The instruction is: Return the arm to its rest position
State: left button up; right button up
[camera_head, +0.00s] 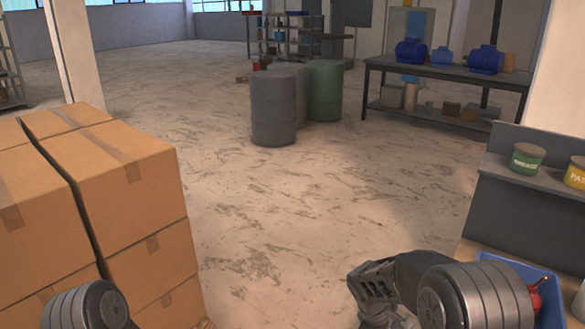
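A rounded grey joint of my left arm (86,305) shows at the bottom left edge, in front of the stacked boxes. Grey links of my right arm (470,296) show at the bottom right, with a dark angular link to their left. The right arm covers part of a blue bin (547,300).
Cardboard boxes (115,170) are stacked at left. A grey shelf unit (530,215) at right holds a green tin (527,158) and a yellow tin (577,172). Drums (273,108) and a workbench (445,78) stand farther back. The middle floor is clear.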

jog(key=s+a+f+m+t+y+b, duration=0.1)
jog(key=s+a+f+m+y, duration=0.3)
jog(key=f, duration=0.3)
jog(key=s+a+f+m+y, duration=0.1)
jog(key=s+a+f, duration=0.3)
jog(key=a+f, duration=0.3)
jog(key=s+a+f+m+y+b, duration=0.1)
jog(key=s+a+f+m, duration=0.1)
jog(key=s, duration=0.7)
jog(key=s+a+f+m+g+y+b, duration=0.1)
jog(key=s+f+m, duration=0.4)
jog(key=s, duration=0.4)
jog(key=shift+s+a+f+y, duration=0.3)
jog(key=shift+s+a+f, duration=0.05)
jog(key=shift+s+a, duration=0.05)
